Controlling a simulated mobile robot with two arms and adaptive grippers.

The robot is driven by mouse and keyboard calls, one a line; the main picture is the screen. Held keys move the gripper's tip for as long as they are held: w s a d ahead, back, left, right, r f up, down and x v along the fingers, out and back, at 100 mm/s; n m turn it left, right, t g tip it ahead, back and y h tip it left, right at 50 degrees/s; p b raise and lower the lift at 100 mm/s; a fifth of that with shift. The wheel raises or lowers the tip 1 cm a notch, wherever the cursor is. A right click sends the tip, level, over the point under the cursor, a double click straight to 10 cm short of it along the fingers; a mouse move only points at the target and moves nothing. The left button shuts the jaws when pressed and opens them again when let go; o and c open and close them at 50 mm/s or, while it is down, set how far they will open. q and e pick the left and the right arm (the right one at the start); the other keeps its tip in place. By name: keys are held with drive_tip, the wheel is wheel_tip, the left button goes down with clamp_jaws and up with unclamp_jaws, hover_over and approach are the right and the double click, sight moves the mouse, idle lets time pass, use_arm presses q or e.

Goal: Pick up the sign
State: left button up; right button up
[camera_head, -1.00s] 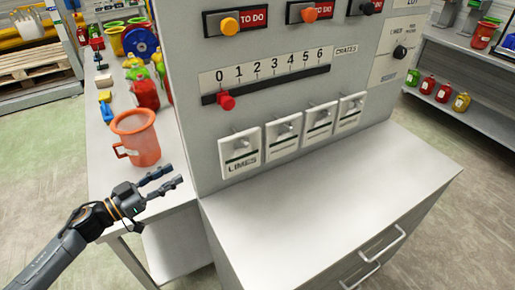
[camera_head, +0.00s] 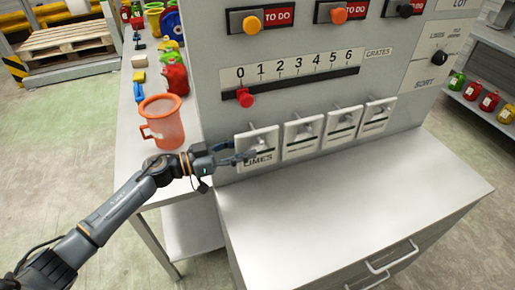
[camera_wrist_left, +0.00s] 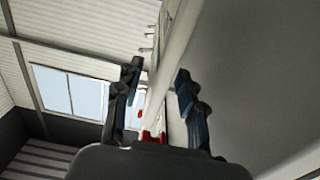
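Several white signs hang in a row on pegs on the front of the grey panel. The leftmost sign (camera_head: 263,140) reads LIMES; the others are the second sign (camera_head: 303,140), the third sign (camera_head: 342,130) and the fourth sign (camera_head: 377,121). My left gripper (camera_head: 250,152) reaches the LIMES sign from the left, its fingers overlapping the sign's left part. In the left wrist view its fingers (camera_wrist_left: 157,90) stand apart, with a pale upright edge running between them. I cannot tell whether they touch the sign. My right gripper is out of view.
A red slider (camera_head: 244,97) sits at 0 on the numbered scale above the signs. A grey cabinet top (camera_head: 350,190) below is clear. An orange jug (camera_head: 163,121) stands on the left table, close to my left arm.

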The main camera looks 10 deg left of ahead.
sight(257, 146)
use_arm(q)
drive_tip(key=x, duration=0.3)
drive_tip(key=p+x, duration=0.1)
drive_tip(key=shift+d+f, duration=0.2)
drive_tip(key=shift+f, duration=0.1)
drive_tip(key=shift+a, duration=0.1)
drive_tip(key=shift+c, duration=0.6)
clamp_jaws()
drive_tip(key=shift+r, duration=0.15)
drive_tip(key=shift+r, duration=0.25)
drive_tip(key=s+d, duration=1)
drive_tip(key=s, duration=0.5)
drive_tip(key=shift+r, duration=0.4)
